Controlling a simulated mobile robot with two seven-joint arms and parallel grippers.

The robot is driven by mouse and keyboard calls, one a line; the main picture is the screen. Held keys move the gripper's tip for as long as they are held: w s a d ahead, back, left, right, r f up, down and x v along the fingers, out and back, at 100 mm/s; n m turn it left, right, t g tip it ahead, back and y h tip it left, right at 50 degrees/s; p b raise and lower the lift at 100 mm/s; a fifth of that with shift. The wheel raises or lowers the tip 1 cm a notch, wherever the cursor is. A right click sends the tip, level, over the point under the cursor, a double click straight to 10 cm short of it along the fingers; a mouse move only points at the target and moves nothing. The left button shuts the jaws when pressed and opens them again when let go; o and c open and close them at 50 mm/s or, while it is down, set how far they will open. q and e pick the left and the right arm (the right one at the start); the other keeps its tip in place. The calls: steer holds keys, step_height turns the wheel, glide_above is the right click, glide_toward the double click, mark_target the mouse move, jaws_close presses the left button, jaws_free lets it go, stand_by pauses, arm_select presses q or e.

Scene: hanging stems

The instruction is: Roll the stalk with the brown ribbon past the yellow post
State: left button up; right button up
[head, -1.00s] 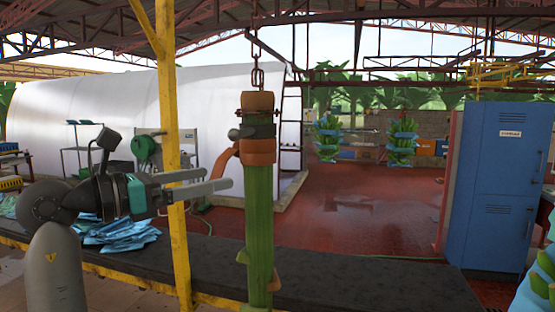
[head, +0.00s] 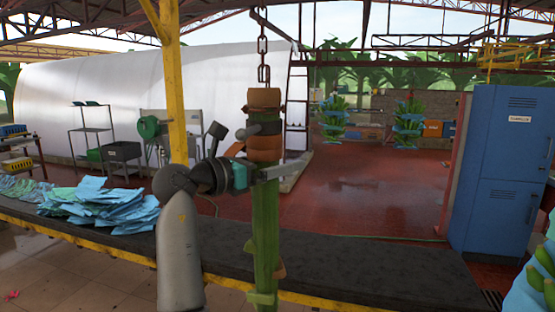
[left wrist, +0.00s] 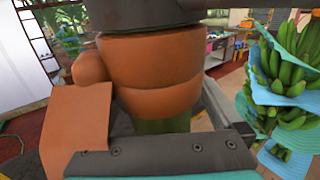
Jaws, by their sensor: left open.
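The green stalk (head: 265,215) hangs upright from a chain (head: 263,60) in the middle of the head view. A brown ribbon (head: 264,145) is wrapped around its top, with a dark band across it. In the left wrist view the ribbon (left wrist: 155,75) fills the middle, with a loose tail at lower left. My left gripper (head: 285,171) is at the stalk just below the ribbon. Its jaws are open, with the stalk seemingly between the fingers. The yellow post (head: 175,90) stands left of the stalk, its lower part hidden behind my left arm. My right gripper is out of view.
A long dark bench (head: 350,270) runs behind the stalk, with blue sheets (head: 100,205) at left. A blue locker (head: 500,170) stands at right. Banana bunches hang farther back, and one (left wrist: 285,95) shows at right in the left wrist view.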

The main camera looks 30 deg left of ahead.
arm_select(q)
jaws_close()
stand_by(0.8)
